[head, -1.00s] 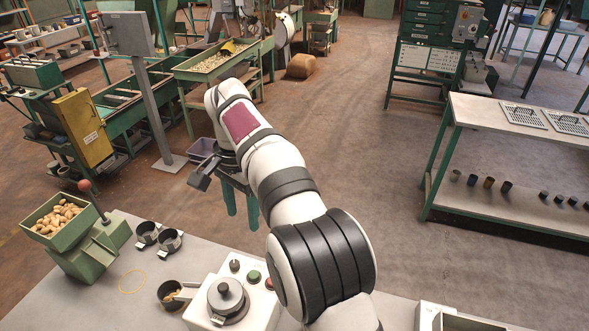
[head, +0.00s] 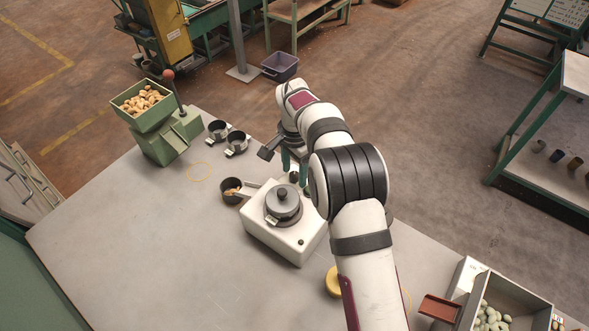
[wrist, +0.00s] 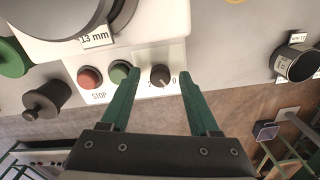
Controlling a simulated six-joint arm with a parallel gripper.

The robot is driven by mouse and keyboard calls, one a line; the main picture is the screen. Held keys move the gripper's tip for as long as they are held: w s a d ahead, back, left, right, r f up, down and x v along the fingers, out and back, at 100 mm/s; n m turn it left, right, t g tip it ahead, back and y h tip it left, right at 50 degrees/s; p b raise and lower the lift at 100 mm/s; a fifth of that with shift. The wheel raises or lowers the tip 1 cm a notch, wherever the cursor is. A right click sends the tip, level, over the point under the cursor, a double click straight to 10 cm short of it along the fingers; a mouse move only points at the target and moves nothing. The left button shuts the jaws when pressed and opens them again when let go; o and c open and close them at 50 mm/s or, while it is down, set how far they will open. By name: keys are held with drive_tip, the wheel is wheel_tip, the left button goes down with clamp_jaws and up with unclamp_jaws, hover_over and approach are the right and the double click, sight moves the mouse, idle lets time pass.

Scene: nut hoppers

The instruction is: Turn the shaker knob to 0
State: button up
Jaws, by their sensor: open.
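The shaker is a white box (head: 280,236) with a round lidded metal pot (head: 283,203) on top. In the wrist view its panel (wrist: 172,54) shows a dark round knob (wrist: 160,76), with a "2" at its left and a "0" at its right. I cannot tell where the knob's mark points. My gripper (wrist: 159,74) has two green fingers, open, one on either side of the knob with a gap to each. In the head view my gripper (head: 294,164) points down at the shaker's far end, partly hidden by my arm.
A red button (wrist: 89,77) and a green button (wrist: 120,72) sit left of the knob. A small pan (head: 231,190) stands beside the shaker. A green hopper of nuts (head: 143,100) and two metal cups (head: 237,143) stand further back. The table's left part is clear.

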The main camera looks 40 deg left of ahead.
sight(294, 174)
clamp_jaws()
drive_tip(key=n, duration=0.3)
unclamp_jaws()
idle(0.5)
wheel_tip(294, 174, up, 16)
idle(0.4)
drive_tip(key=shift+f, duration=0.1)
